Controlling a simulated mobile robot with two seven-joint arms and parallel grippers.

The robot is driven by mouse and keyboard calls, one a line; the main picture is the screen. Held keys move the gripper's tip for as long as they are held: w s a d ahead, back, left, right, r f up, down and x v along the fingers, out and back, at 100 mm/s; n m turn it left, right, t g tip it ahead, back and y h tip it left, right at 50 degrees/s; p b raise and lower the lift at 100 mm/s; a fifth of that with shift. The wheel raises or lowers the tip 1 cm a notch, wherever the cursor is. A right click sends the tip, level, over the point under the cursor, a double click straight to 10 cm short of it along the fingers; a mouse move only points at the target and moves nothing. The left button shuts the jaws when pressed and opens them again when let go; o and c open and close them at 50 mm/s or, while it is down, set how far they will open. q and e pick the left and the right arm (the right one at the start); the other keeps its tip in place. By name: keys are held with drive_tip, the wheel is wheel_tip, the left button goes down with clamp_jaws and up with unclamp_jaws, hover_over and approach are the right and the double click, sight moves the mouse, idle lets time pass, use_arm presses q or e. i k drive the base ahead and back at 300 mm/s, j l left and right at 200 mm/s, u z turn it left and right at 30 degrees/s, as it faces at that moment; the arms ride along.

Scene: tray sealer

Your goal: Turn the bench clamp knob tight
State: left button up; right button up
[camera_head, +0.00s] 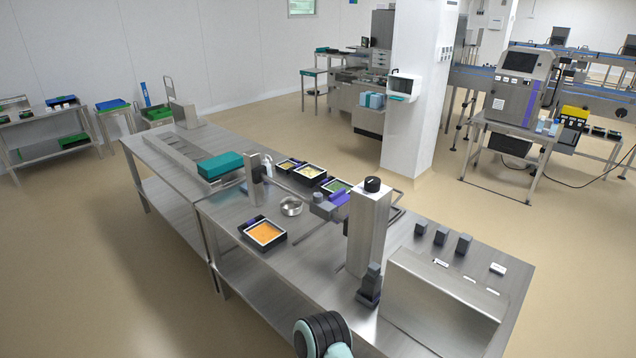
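A round black knob (372,184) sits on top of an upright steel column (368,232) on the near steel bench (318,236). It looks like the bench clamp knob; how tight it is cannot be told. A small dark block-like fitting (370,285) stands at the foot of the column. Neither of my grippers can be made out. A dark ribbed, rounded part with pale green edges (323,335) shows at the bottom edge and seems to be mine. Nothing is seen touching the knob.
A tray of orange food (265,233), a round metal dish (291,206) and several filled trays (308,172) lie left of the column. A bar with grey and purple parts (325,207) reaches toward it. A steel box (440,300) and dark blocks (441,236) stand right.

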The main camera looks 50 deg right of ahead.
sight(317, 197)
drive_tip(key=i+z, duration=0.3)
drive_tip(key=i, duration=0.15)
drive_tip(key=i+j+z, duration=0.1)
drive_tip(key=i+z, duration=0.25)
drive_tip(key=i+j+z, duration=0.3)
drive_tip(key=i, duration=0.15)
drive_tip(key=i+l, duration=0.05)
drive_tip(key=l, duration=0.05)
